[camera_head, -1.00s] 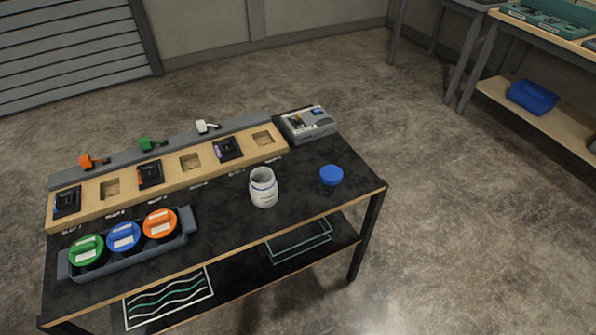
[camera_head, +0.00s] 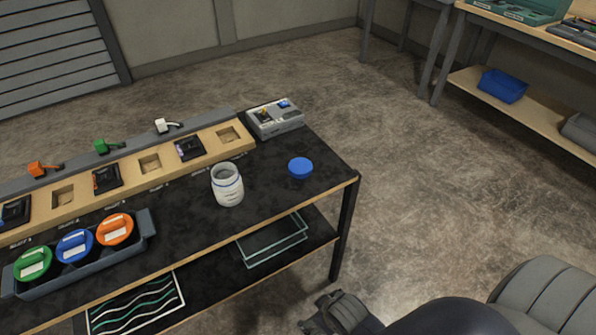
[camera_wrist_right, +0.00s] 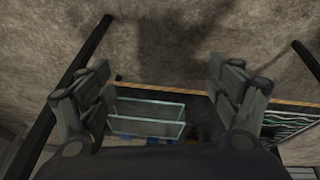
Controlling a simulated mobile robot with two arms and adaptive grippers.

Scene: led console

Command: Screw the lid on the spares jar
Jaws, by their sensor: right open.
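The spares jar (camera_head: 227,186) is a white, open-topped jar standing upright on the black table. The blue lid (camera_head: 300,168) lies on the table to the right of the jar, apart from it. My right gripper (camera_head: 325,318) is at the bottom of the head view, low in front of the table's right end, away from the jar and lid. In the right wrist view its fingers (camera_wrist_right: 160,90) are spread wide with nothing between them. My left gripper is not in view.
A grey tray (camera_head: 148,222) holds green, blue and orange-lidded jars at the left. Behind it runs a wooden slotted rack (camera_head: 62,197) with dark modules. A grey device (camera_head: 275,120) stands at the back right corner. The lower shelf holds a glass-like bin (camera_head: 270,240).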

